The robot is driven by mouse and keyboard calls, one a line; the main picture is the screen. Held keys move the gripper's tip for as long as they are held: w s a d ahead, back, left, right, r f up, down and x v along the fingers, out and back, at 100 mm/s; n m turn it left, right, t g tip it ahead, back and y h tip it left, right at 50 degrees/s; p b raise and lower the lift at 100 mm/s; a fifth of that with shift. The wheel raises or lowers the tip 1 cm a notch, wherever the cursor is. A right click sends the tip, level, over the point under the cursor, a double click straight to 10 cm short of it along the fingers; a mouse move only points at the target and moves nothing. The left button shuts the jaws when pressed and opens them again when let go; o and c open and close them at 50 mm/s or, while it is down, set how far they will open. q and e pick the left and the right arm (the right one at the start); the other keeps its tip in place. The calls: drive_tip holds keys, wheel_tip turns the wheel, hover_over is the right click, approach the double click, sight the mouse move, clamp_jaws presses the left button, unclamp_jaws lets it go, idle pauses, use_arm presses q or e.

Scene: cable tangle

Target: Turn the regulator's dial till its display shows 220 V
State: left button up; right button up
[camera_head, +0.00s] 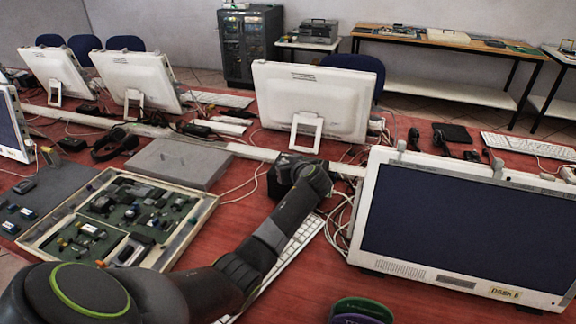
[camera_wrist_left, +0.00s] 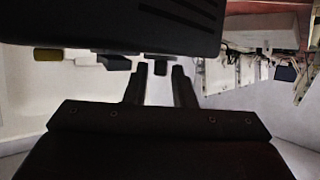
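The regulator looks to be the dark box (camera_head: 280,178) in the middle of the table in the head view, partly covered by my left arm's wrist. In the left wrist view a dark slotted casing (camera_wrist_left: 180,18), apparently the regulator, fills the top left. A small dark knob, probably the dial (camera_wrist_left: 160,68), juts from its edge. My left gripper (camera_wrist_left: 158,88) is open, with one finger on each side of the knob and a gap showing on both sides. The display cannot be seen in either view. My right gripper is not in view.
A framed tray (camera_head: 190,232) of circuit parts and a grey flat box (camera_head: 180,163) lie left of my arm. A large monitor (camera_head: 465,225) stands close on the right, with white cables beside it. A keyboard (camera_head: 300,235) lies under my arm.

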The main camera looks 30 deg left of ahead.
use_arm(q)
drive_tip(key=shift+o, duration=0.9)
drive_tip(key=shift+d, duration=0.1)
drive_tip(key=b+v, duration=0.1)
drive_tip(key=v, duration=1.6)
drive_tip(key=shift+s, duration=0.25)
